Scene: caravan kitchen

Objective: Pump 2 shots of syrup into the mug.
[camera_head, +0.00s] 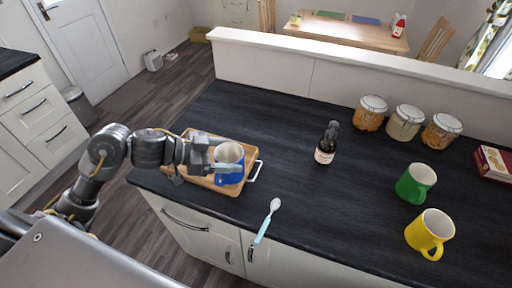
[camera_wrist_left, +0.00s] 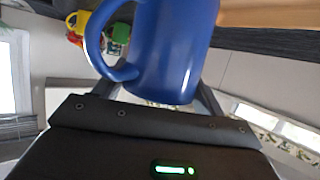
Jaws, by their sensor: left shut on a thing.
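My left gripper (camera_head: 212,157) is shut on a blue mug (camera_head: 229,173) with a pale inside, at the wooden tray. The blue mug (camera_wrist_left: 172,52) also fills the middle of the left wrist view, between the fingers, with its handle to the left. I cannot tell whether the mug touches the tray. A dark syrup bottle (camera_head: 326,144) with a black top and pale label stands upright on the counter, to the right of the mug and apart from it. My right gripper does not show.
The wooden tray (camera_head: 191,172) with metal handles lies at the counter's left end. A spoon with a light blue handle (camera_head: 262,230) lies at the front edge. A green mug (camera_head: 414,184), a yellow mug (camera_head: 430,234) and jars (camera_head: 405,123) stand to the right. Counter around the bottle is clear.

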